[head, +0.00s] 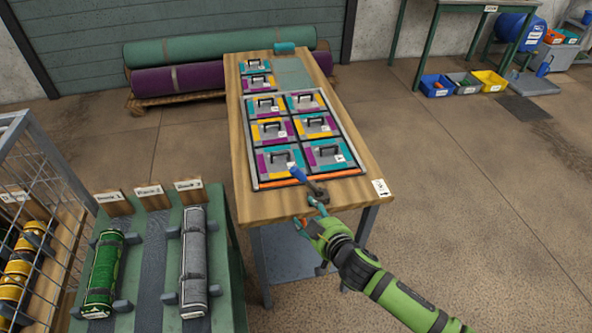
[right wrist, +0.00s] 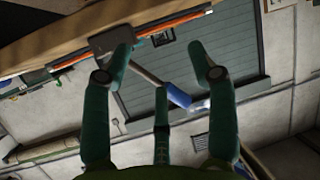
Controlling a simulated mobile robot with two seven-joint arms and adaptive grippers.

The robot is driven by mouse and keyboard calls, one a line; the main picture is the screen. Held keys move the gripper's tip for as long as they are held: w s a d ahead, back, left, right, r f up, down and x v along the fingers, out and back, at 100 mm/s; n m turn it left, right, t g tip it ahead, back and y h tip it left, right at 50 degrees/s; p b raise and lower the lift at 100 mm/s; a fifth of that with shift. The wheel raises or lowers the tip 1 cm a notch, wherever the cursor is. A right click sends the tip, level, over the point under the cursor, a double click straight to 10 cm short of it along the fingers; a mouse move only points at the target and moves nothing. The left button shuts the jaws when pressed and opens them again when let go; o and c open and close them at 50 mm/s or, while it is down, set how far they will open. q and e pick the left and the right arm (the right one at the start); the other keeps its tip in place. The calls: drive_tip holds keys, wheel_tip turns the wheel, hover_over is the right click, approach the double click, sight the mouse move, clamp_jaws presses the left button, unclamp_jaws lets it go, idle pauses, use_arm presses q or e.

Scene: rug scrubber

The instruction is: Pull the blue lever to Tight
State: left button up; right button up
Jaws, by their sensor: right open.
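The lever has a blue handle (head: 297,172) on a grey rod, joined to a dark mount (head: 318,197) at the near edge of the wooden table. In the head view the handle points up and left over the panel's front edge. My right gripper (head: 307,215) is open just in front of the mount. In the right wrist view, the blue handle (right wrist: 178,96) and rod appear between the spread fingers of the right gripper (right wrist: 160,70). I cannot tell whether they touch. No Tight marking is readable. My left gripper is not in view.
The wooden table (head: 243,208) carries a framed panel of coloured tiles with dark handles (head: 327,150). A white arrow label (head: 381,187) is at its right corner. A green rack (head: 232,268) with rolled rugs stands at left.

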sight(302, 173)
drive_tip(key=w+a+r+n+y, duration=0.1)
drive_tip(key=a+r+n+y, duration=0.35)
drive_tip(key=r, duration=0.65)
drive_tip(key=w+d+n+g, duration=0.1)
drive_tip(key=d, duration=0.1)
drive_tip(key=w+d+f+n+g+y, duration=0.1)
drive_tip(key=d, duration=0.1)
drive_tip(key=w+d+n+g, duration=0.1)
drive_tip(key=d+n, duration=0.1)
drive_tip(key=shift+w+f+y, duration=0.25)
drive_tip(key=shift+w+f, duration=0.15)
drive_tip(key=shift+w+d+f+g, duration=0.25)
drive_tip(key=shift+d+g, duration=0.1)
drive_tip(key=shift+g, duration=0.05)
drive_tip(key=x, duration=0.6)
drive_tip(key=shift+w+a+f+b, duration=0.15)
drive_tip(key=shift+a+b, duration=0.1)
drive_tip(key=shift+b, duration=0.15)
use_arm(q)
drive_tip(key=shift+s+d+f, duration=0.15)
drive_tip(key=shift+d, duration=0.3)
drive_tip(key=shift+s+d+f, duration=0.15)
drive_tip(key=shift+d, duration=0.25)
